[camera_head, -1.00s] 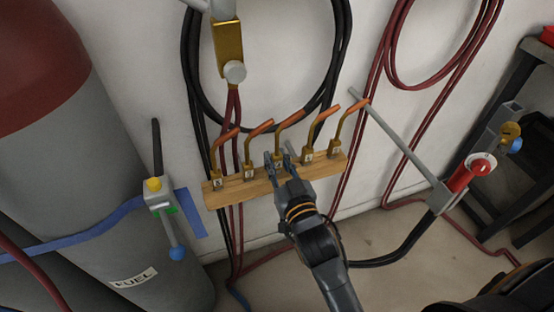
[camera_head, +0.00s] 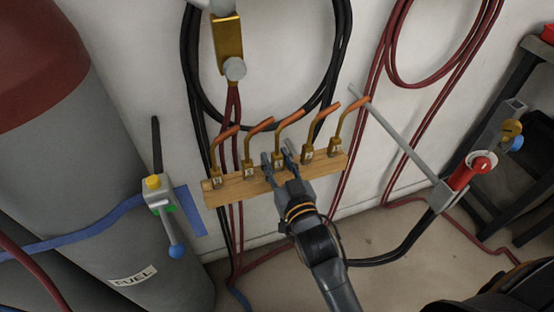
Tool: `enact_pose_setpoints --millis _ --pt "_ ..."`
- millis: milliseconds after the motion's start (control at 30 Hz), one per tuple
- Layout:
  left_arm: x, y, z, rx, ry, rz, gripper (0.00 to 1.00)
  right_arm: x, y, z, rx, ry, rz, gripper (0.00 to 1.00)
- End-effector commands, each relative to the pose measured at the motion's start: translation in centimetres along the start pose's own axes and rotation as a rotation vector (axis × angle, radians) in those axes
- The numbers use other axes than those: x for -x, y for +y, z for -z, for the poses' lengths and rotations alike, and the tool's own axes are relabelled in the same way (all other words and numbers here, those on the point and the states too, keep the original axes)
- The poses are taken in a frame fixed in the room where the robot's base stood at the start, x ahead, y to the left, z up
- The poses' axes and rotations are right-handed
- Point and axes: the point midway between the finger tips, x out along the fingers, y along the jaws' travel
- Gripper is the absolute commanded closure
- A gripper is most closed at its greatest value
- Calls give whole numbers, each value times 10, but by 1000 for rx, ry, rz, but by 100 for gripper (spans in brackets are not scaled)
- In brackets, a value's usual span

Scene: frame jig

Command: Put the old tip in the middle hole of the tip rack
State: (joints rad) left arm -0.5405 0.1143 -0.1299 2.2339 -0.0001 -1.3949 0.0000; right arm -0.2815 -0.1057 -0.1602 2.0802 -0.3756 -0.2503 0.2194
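The tip rack (camera_head: 224,192) is a wooden bar on the wall at the centre of the head view. Several bent copper-and-brass tips stand in it in a row, each with a small label at its base. The middle tip (camera_head: 286,124), the old tip by its place, stands upright in the middle hole. Its lower end is partly hidden by my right gripper. My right gripper (camera_head: 278,156) comes from below and is open, with its fingers on either side of this tip's base and a gap showing between them. My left gripper is not in view.
The neighbouring tips (camera_head: 249,150) and (camera_head: 310,137) stand close on both sides. Hoses (camera_head: 190,80) hang behind.

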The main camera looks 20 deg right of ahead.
Motion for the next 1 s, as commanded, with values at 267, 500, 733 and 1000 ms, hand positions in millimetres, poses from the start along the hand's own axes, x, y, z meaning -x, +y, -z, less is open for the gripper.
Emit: enact_pose_setpoints --millis 267,500,733,1000 --pt "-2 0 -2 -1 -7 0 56 0 0 0 0 0 0 52" --pt "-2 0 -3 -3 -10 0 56 15 0 -1 0 -2 0 52" --pt "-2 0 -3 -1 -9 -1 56 59 0 -2 -2 -5 0 52" --pt "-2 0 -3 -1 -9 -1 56 103 0 -1 -1 -4 0 52"
